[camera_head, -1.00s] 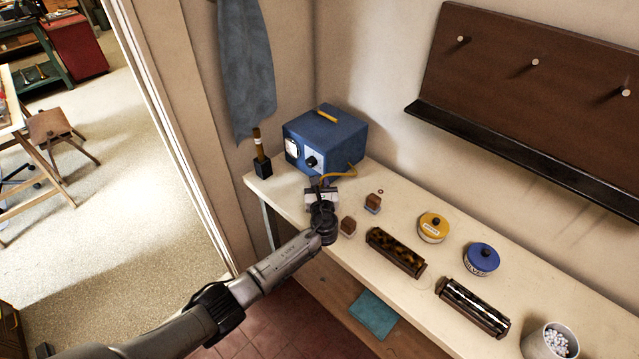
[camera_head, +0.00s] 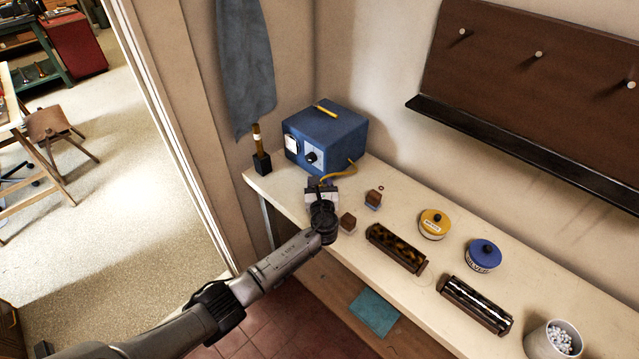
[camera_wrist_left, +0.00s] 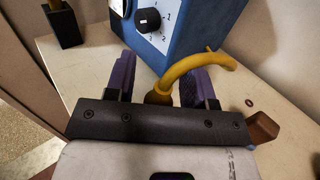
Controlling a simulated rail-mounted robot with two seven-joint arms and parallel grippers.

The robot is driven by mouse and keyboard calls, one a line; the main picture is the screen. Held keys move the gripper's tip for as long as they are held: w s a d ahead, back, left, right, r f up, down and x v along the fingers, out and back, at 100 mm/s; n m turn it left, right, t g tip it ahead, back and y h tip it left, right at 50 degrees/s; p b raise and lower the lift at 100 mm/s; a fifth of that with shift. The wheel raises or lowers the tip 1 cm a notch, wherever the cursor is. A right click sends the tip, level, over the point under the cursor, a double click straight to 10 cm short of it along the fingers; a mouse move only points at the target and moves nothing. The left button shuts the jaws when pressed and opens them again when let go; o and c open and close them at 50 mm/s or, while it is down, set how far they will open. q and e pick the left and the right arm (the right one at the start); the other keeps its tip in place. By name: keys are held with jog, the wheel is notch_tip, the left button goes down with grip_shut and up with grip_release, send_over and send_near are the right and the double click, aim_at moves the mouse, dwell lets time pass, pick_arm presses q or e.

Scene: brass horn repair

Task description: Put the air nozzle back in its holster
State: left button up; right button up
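The purple fingers of the gripper (camera_wrist_left: 158,85) stand on either side of this piece, with a visible gap on each side. A black block (camera_head: 262,164), possibly the holster, stands at the bench's left end. A brown and yellow upright piece is in it. My right gripper is not in view.
On the white bench (camera_head: 398,212) are small brown blocks (camera_head: 348,222), a yellow tin (camera_head: 433,223), a blue tin (camera_head: 482,256), two long dark holders (camera_head: 397,248) and a cup of beads (camera_head: 553,340). A grey-blue cloth (camera_head: 244,70) hangs above the black block.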

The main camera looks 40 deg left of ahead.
pick_arm(q)
jog(key=shift+o, duration=0.5)
jog(key=shift+f, duration=0.15)
jog(key=shift+s, duration=0.1)
jog(key=shift+s+d, duration=0.15)
jog(key=shift+d, duration=0.1)
jog(key=p+v, duration=0.2)
jog(key=v, duration=1.1)
jog(key=shift+r, duration=0.2)
jog(key=shift+s, duration=0.1)
